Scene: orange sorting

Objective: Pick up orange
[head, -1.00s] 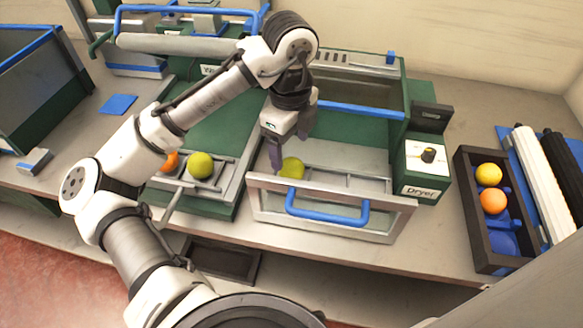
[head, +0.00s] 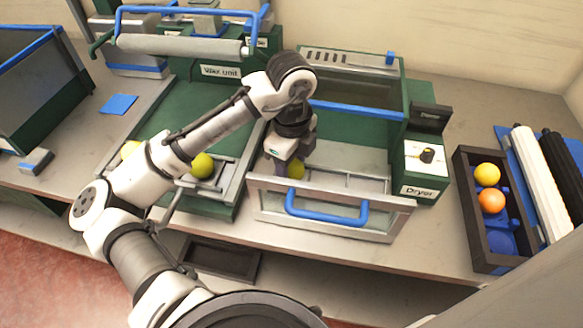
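A yellow-green fruit (head: 296,170) sits in the front drawer of the dryer (head: 333,181), partly hidden by my gripper. My gripper (head: 282,172) points down into the drawer's left end, right at this fruit. Its fingertips are mostly hidden by the drawer's front wall and the gripper itself, so I cannot tell whether they are closed on the fruit. An orange fruit (head: 491,201) and a yellow fruit (head: 487,174) lie in the dark crate (head: 463,212) at the right. Another yellow-green fruit (head: 202,166) lies on the wax unit's front tray.
The wax unit (head: 220,73) stands left of the dryer. The drawer's blue handle (head: 327,210) and the dryer's control box (head: 426,160) are close by. White and black rollers lie at the far right.

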